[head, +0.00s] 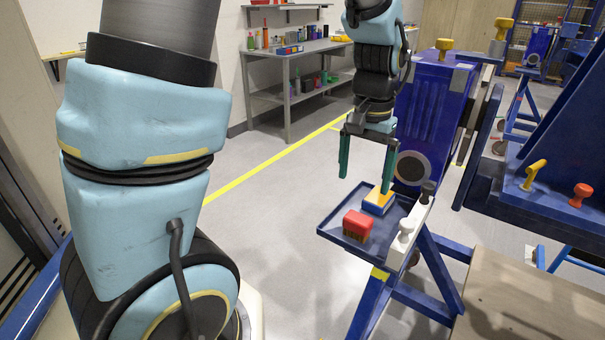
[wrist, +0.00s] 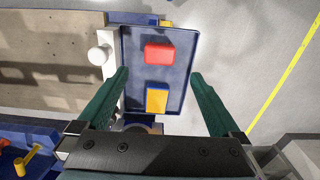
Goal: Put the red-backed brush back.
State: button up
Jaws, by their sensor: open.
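The red-backed brush (head: 358,225) lies on the blue tray (head: 333,229), near its front edge, with its red back up. It also shows in the wrist view (wrist: 158,53), beyond a yellow-topped block. My gripper (head: 366,180) is open and empty, pointing down above the tray. In the wrist view its green fingers (wrist: 160,74) stand wide apart, with the brush and the block showing between them. In the head view one finger overlaps the block, and I cannot tell whether they touch.
The yellow-topped blue block (head: 378,201) sits behind the brush on the tray. A white bracket with a white knob (head: 405,231) and a black knob (head: 427,193) stands along the tray's right side. The blue jig housing (head: 435,115) rises behind. The floor left of the tray is clear.

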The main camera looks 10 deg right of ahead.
jog(key=w+a+f+n+t, duration=0.1)
jog(key=a+n, duration=0.6)
jog(key=a, duration=1.8)
jog(key=shift+w+t, duration=0.3)
